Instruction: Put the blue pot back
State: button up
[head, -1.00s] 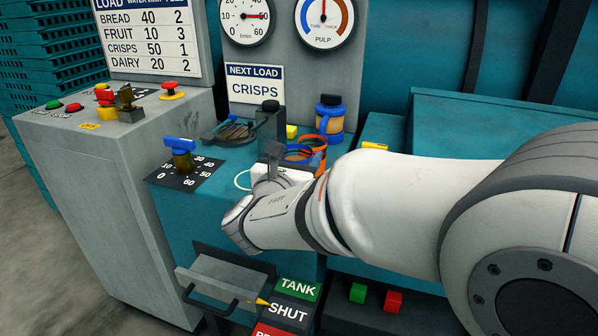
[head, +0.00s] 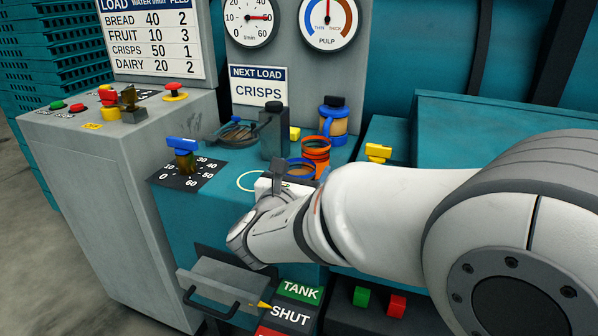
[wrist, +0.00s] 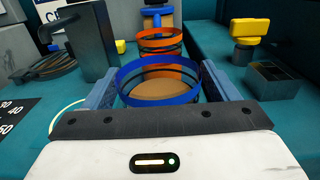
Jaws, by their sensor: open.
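The blue pot, a short round pot with blue rings (wrist: 152,98) and tan inside, stands upright between the fingers of my open gripper (wrist: 160,86). One finger is on each side of it; I cannot tell whether they touch it. In the head view the blue pot (head: 300,161) shows just past my gripper (head: 287,180), partly hidden by it. An orange-ringed pot (wrist: 160,33) stands right behind it, also seen in the head view (head: 316,148). A thin pale ring marking (head: 246,186) lies on the counter to the left.
A blue-banded jar with dark lid (head: 333,120) stands farther back. A dark grey block (head: 273,135) and a dark coiled item (head: 236,134) are at back left. A blue-handled dial (head: 183,155) is at left; a yellow handle (head: 377,152) is at right.

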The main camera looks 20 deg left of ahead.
jog(key=shift+r, duration=0.1)
jog(key=shift+r+p, duration=0.2)
jog(key=shift+p, duration=0.1)
jog(key=s+a+p, duration=0.1)
jog(key=s+p, duration=0.1)
jog(key=s, duration=1)
jog(key=shift+f, duration=0.15)
